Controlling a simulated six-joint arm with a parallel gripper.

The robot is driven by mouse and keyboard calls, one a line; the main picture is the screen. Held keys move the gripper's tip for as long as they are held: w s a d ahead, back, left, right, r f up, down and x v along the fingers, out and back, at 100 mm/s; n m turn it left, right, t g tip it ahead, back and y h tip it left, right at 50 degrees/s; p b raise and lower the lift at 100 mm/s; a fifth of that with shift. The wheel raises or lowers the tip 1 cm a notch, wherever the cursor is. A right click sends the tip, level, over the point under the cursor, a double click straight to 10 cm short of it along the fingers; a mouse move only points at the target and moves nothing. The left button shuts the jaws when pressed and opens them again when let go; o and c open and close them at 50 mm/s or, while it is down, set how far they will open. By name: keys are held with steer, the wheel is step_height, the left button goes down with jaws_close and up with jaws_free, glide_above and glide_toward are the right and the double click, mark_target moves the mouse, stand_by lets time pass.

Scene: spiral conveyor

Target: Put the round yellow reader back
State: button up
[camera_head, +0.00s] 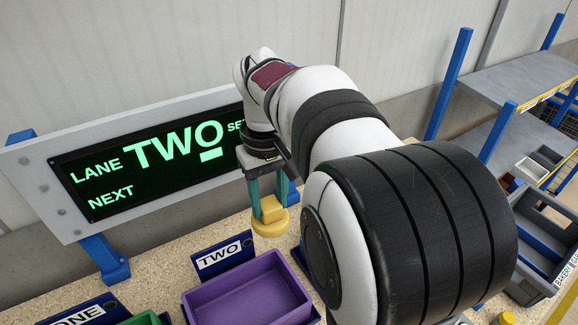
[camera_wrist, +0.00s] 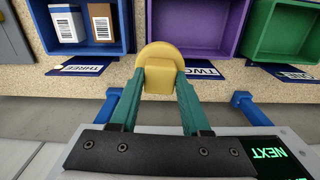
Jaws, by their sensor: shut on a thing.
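The round yellow reader (camera_head: 270,222) is held between the teal fingers of my gripper (camera_head: 268,200). It hangs in the air above the speckled counter, behind the purple bin, in front of the lane display. In the wrist view the yellow reader (camera_wrist: 159,66) sits between the fingertips of my gripper (camera_wrist: 160,80), which are shut on its narrower grip part. Its round disc faces away from the palm. A holder or rest for the reader cannot be made out.
The display (camera_head: 152,160) reads "LANE TWO". Shelving (camera_head: 520,88) stands at the right. A small yellow thing (camera_head: 505,318) shows low right.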

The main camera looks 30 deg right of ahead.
steer(key=s+d+f+m, duration=0.3)
steer(key=s+d+m, duration=0.1)
steer(key=s+d, duration=0.35)
steer(key=s+d+f+m, duration=0.4)
steer(key=s+d, duration=0.2)
steer(key=d, duration=0.3)
steer(key=s+d+f+m, duration=0.25)
steer(key=s+m, duration=0.25)
steer(key=s, duration=0.5)
steer(key=s+d+f+m, duration=0.1)
steer(key=s+f+m, duration=0.3)
steer(key=s, duration=0.5)
steer(key=shift+w+d+f, duration=0.2)
steer(key=shift+w+f, duration=1.55)
steer(key=shift+w, duration=0.1)
steer(key=shift+w+d+f, duration=0.2)
steer(key=shift+w+f, duration=1.5)
steer(key=shift+w, duration=0.2)
steer(key=shift+w+d+f, duration=0.2)
steer(key=shift+w+f, duration=1.55)
steer(key=shift+w, duration=0.1)
steer(key=shift+f, duration=0.1)
steer(key=o, duration=1.2)
steer(key=shift+f, duration=0.1)
